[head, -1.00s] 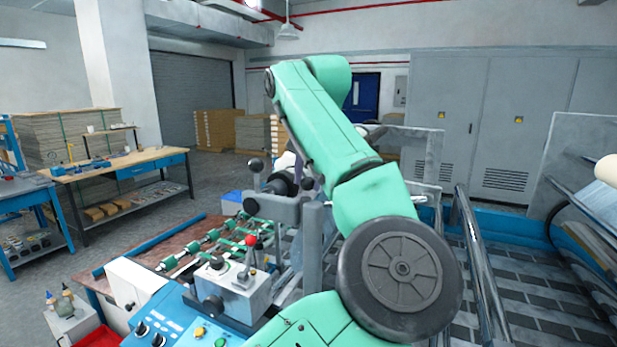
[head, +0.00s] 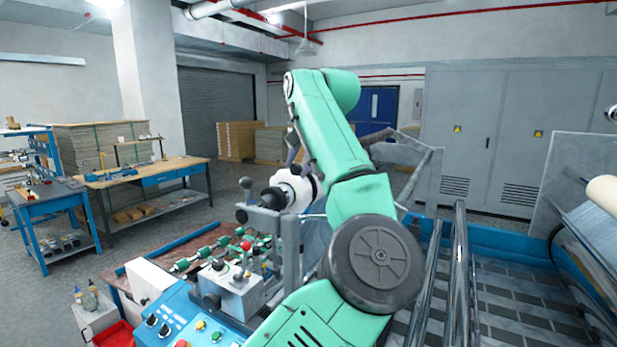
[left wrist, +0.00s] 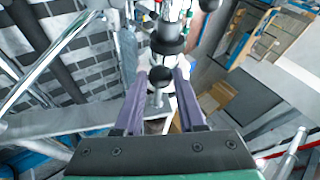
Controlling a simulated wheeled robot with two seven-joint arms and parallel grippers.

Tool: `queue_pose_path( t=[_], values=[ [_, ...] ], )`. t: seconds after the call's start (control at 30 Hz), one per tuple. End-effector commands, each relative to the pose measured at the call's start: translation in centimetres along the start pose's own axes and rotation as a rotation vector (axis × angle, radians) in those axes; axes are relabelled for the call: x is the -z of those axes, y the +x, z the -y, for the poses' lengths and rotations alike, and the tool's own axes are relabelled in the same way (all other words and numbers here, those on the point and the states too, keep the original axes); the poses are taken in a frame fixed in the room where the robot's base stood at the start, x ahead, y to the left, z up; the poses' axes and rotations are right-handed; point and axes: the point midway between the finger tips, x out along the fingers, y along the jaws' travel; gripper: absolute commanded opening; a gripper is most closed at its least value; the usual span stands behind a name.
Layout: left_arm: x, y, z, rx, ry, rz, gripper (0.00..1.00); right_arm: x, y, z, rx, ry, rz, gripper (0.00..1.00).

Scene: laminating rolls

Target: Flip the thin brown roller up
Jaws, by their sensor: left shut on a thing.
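My left arm crosses the middle of the head view. It hides most of my left gripper, of which a little purple shows beside the white roll (head: 297,188). A grey bar (left wrist: 60,120) of the machine runs in from the left beside the fingers. A grey frame (head: 420,176) stands tilted behind my arm. My right gripper is not in view.
Shiny metal rollers (head: 459,262) rise to the right.

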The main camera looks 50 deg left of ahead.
Motion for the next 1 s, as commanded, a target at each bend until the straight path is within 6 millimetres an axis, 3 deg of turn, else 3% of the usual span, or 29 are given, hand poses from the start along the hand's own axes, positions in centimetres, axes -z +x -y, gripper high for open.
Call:
queue_pose_path(
  t=[0.13,0.27,0.3,0.37,0.77,0.87,1.0],
  values=[
    [0.5,-0.4,-0.1,0.011,0.012,-0.018,0.0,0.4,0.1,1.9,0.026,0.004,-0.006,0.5],
    [0.5,-0.5,0.0,0.012,0.011,-0.019,0.0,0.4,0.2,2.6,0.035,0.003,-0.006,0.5],
    [0.5,-0.5,0.0,0.012,0.01,-0.019,0.47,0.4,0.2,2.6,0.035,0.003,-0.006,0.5],
    [0.5,-0.5,0.0,0.012,0.01,-0.018,0.69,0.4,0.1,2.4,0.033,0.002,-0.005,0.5],
    [0.3,-0.8,-0.1,0.009,0.01,-0.013,0.69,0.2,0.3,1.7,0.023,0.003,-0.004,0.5],
    [0.4,-2.3,-0.2,0.008,0.012,-0.015,0.69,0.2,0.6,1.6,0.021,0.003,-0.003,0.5],
    [0.4,-6.0,-0.2,0.01,0.012,-0.016,0.69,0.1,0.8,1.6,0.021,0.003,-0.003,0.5]
  ],
)
